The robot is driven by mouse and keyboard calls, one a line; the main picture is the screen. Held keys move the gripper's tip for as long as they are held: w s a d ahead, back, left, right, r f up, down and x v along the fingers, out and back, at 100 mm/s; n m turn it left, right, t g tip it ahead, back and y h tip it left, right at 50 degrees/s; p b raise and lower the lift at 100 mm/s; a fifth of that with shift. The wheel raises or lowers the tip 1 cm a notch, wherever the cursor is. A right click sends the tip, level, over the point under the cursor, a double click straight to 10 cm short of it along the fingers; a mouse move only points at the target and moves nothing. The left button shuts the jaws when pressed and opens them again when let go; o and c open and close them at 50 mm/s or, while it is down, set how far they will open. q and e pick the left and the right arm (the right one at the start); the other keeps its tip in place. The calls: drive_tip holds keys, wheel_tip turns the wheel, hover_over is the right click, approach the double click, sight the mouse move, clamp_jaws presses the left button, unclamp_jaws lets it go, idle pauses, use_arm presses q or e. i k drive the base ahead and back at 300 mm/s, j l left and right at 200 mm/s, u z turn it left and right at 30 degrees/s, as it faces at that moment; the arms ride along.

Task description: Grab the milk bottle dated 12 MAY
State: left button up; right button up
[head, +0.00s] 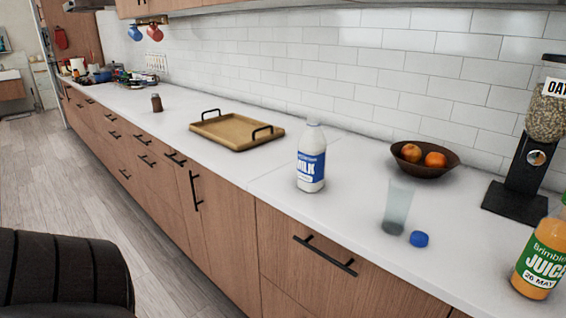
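A milk bottle (311,160) with a white cap and a blue label stands upright on the white counter, near its front edge. No date can be read on it from here. A juice bottle (541,262) with a green label dated 26 MAY stands at the right edge of the head view, partly cut off. No second milk bottle shows. Neither of my grippers is in view.
Behind are a fruit bowl (424,171) and an oat dispenser (524,160). A wooden tray (222,138) and small brown jar (156,103) are left. A black chair (62,270) stands lower left.

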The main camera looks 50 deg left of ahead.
sight(312, 144)
drive_tip(key=j+u, duration=0.1)
drive_tip(key=u, duration=1.2)
